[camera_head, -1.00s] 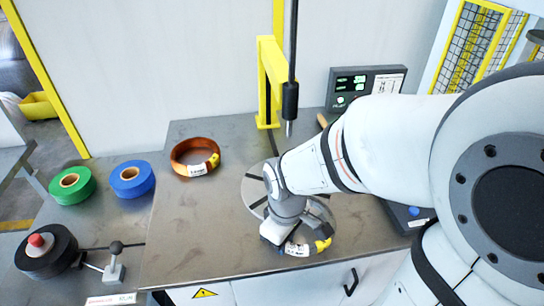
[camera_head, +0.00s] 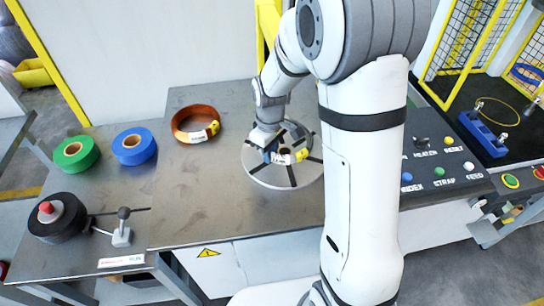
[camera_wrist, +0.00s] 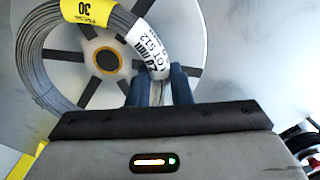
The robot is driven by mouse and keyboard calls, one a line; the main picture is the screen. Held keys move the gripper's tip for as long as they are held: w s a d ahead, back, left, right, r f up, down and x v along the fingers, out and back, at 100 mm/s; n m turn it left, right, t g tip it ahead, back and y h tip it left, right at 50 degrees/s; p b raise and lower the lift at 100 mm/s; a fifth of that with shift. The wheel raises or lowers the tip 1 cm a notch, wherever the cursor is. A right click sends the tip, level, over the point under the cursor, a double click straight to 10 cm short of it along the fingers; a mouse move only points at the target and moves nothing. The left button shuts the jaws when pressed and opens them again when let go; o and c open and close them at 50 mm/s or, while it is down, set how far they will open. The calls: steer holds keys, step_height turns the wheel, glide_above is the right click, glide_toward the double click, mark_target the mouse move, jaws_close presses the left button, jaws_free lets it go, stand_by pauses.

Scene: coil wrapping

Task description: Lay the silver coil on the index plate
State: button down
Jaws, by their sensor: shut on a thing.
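The silver coil (camera_wrist: 36,78) is a ring of grey wire with a yellow tag and a white label; it also shows in the head view (camera_head: 284,158). My gripper (camera_wrist: 160,92) is shut on the coil's near side, by the white label. In the head view my gripper (camera_head: 267,142) is over the index plate (camera_head: 254,171), a round grey disc with dark slots. The coil is over the plate, off-centre to the left in the wrist view, where the plate's hub (camera_wrist: 107,60) shows through the ring. I cannot tell whether the coil touches the plate.
A copper coil (camera_head: 196,124) lies on the table to the left. Green (camera_head: 76,153) and blue (camera_head: 134,147) tape rolls and a black roll (camera_head: 58,222) are further left. A button panel (camera_head: 440,165) stands at right. The table's front left is clear.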

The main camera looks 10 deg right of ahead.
steer(key=shift+f, duration=1.5)
steer(key=shift+f, duration=0.1)
steer(key=c, duration=1.3)
jaws_free()
step_height(320, 180, up, 12)
steer(key=shift+s, duration=0.1)
steer(key=s+d+r+m+t, duration=0.1)
steer(key=s+d+r+m, duration=0.1)
steer(key=s, duration=0.4)
steer(key=s+d+r+m+t, duration=0.1)
steer(key=s+r+m, duration=0.1)
steer(key=s+m, duration=0.2)
steer(key=s+d+r+m+t, duration=0.1)
steer(key=s+d+r+m, duration=0.1)
steer(key=s, duration=0.7)
steer(key=shift+d+m, duration=0.35)
steer(key=shift+m, duration=0.05)
